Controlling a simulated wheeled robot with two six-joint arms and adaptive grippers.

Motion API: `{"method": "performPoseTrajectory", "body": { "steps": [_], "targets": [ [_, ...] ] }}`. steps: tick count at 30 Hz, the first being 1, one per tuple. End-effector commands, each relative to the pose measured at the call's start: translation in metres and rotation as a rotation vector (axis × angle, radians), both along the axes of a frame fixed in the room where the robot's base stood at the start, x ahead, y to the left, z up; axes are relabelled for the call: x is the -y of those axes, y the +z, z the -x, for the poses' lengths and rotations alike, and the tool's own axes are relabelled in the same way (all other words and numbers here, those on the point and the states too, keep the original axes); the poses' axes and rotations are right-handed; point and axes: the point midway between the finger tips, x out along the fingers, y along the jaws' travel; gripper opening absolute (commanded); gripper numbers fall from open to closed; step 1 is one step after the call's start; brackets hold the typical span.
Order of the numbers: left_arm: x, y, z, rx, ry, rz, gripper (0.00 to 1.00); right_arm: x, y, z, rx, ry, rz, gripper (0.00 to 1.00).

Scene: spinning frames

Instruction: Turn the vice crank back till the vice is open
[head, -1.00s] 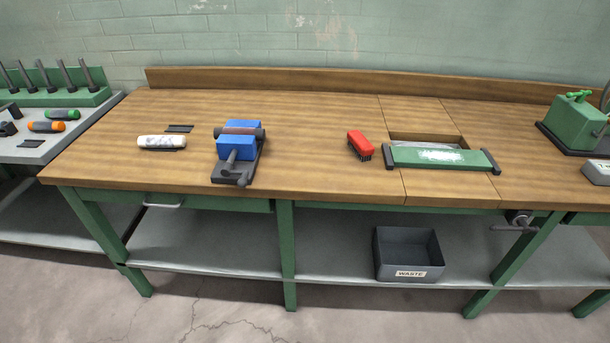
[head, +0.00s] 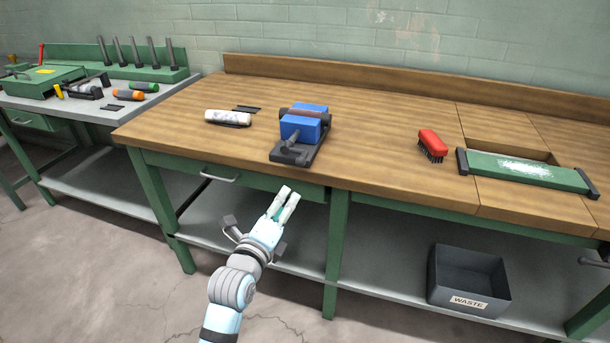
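A small blue vice (head: 304,124) stands on a dark base on the wooden bench, left of the picture's middle. A dark rod lies across it between its two blue blocks. A grey crank (head: 291,139) sticks out at its front, pointing toward the bench's front edge. My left gripper (head: 286,195) is in front of the bench edge, below and short of the vice, touching nothing. Its two pale fingers point up toward the bench, with a narrow gap and nothing between them. My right gripper is out of view.
A white bottle-like roll (head: 227,117) lies left of the vice. A red brush (head: 432,145) and a green plate with dark ends (head: 525,172) lie to the right. A drawer handle (head: 221,177) juts from the bench front. A grey waste bin (head: 469,279) stands on the lower shelf.

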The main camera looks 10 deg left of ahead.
Motion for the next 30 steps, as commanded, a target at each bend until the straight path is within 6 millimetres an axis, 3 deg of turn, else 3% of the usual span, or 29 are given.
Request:
{"method": "performPoseTrajectory", "body": {
  "steps": [2, 4, 8, 15, 18, 24, 30],
  "targets": [
    [0.001, 0.027, 0.000, 0.071, -0.006, -0.091, 0.40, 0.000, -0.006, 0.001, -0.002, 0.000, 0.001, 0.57],
    [0.002, 0.036, -0.006, 0.090, -0.007, -0.123, 0.40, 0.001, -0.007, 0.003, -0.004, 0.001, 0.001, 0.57],
    [0.004, 0.037, -0.032, 0.091, -0.008, -0.123, 0.40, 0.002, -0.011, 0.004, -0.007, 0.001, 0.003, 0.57],
    [0.009, 0.035, -0.101, 0.087, -0.009, -0.122, 0.40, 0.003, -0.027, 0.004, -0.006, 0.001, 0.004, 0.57],
    [0.010, 0.035, -0.121, 0.087, -0.008, -0.123, 0.40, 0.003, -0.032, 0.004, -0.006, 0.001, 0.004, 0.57],
    [0.011, 0.035, -0.140, 0.086, -0.008, -0.122, 0.40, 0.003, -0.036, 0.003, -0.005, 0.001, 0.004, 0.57],
    [0.011, 0.037, -0.142, 0.087, -0.008, -0.121, 0.40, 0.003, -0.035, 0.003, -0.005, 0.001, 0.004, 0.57]
  ]
}}
